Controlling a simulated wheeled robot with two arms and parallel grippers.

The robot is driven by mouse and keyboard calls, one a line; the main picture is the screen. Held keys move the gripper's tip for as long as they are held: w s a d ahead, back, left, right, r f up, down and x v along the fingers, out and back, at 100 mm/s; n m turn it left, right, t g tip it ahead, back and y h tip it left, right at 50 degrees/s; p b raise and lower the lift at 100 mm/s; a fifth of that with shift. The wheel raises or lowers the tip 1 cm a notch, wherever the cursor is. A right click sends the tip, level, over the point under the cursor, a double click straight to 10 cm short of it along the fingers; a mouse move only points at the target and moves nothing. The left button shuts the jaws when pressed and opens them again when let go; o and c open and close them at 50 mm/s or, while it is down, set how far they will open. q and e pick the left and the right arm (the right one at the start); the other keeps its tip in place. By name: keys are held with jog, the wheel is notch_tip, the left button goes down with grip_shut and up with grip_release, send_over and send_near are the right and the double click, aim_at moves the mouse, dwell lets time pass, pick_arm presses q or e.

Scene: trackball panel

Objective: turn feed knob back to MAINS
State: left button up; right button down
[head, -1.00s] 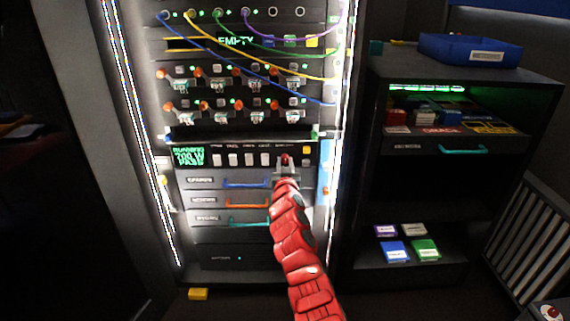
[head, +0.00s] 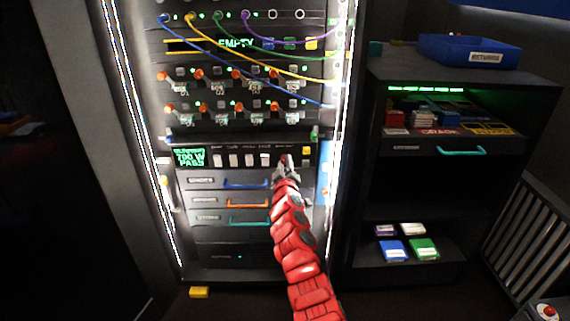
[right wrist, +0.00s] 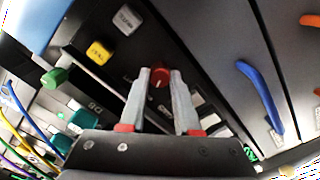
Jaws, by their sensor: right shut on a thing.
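The feed knob is a small red knob (right wrist: 161,78) on the dark control panel, and it carries a pale pointer line. In the head view the knob (head: 283,159) shows just past my fingertips. My right gripper (right wrist: 161,74) is shut on the knob, with one grey finger on each side of it. In the head view my right gripper (head: 285,167) reaches the panel from below at the end of the red arm. The lettering around the knob is too small to read. My left gripper is not in view.
A row of white switches (head: 232,160) and a green display (head: 190,158) lie left of the knob, and a yellow button (head: 307,151) lies right. Drawers with coloured handles (head: 248,203) sit below. A dark shelf unit (head: 372,110) stands to the right.

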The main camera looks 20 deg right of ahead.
jog(key=shift+n, duration=0.3)
jog(key=c, duration=0.6)
grip_release()
jog(key=p+v, duration=0.3)
jog(key=v, duration=1.4)
jog(key=shift+s+p, duration=0.2)
jog(key=shift+p, duration=0.2)
jog(key=shift+a+r, duration=0.1)
